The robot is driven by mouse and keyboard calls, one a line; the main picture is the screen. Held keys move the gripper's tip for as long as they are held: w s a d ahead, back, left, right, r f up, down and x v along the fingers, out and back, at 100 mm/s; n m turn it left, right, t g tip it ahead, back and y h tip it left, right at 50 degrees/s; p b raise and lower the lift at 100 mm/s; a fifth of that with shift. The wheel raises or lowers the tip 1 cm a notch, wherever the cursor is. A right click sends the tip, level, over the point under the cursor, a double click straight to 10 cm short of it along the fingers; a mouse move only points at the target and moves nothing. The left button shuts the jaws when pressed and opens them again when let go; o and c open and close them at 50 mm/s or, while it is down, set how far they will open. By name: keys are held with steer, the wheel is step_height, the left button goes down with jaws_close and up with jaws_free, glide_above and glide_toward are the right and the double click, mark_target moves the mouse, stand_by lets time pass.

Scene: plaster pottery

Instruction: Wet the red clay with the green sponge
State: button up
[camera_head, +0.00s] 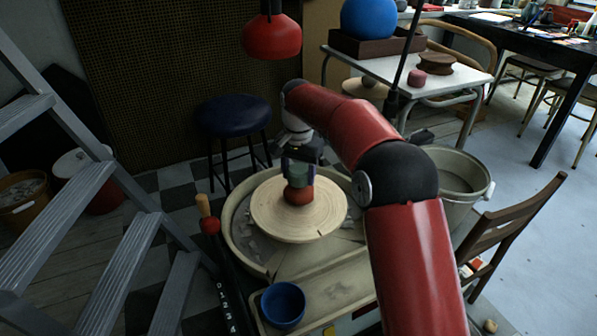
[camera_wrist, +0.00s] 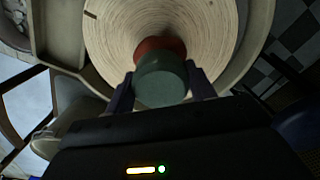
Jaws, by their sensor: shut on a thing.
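The red clay (camera_head: 299,195) is a small rounded lump at the middle of the pale round wheel plate (camera_head: 270,219). The green sponge (camera_head: 297,170) is directly above the clay and seems to rest on it; a gap is not visible. My gripper (camera_head: 297,164) is shut on the sponge from above, one dark finger on each side. In the wrist view, the sponge (camera_wrist: 160,82) sits between the fingertips and covers most of the red clay (camera_wrist: 158,46), whose far edge shows beyond it.
A blue bowl (camera_head: 283,304) stands on the wheel's frame at the front. A dark stool (camera_head: 234,116) is behind, a grey bucket (camera_head: 458,172) and a wooden chair (camera_head: 510,236) are at the right. A grey stepladder (camera_head: 75,200) fills the left. A red lamp (camera_head: 271,37) hangs above.

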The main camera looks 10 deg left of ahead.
steer(key=shift+f, duration=0.65)
stand_by(3.1)
step_height(320, 180, up, 3)
steer(key=p, duration=0.3)
steer(key=shift+r, duration=2.65)
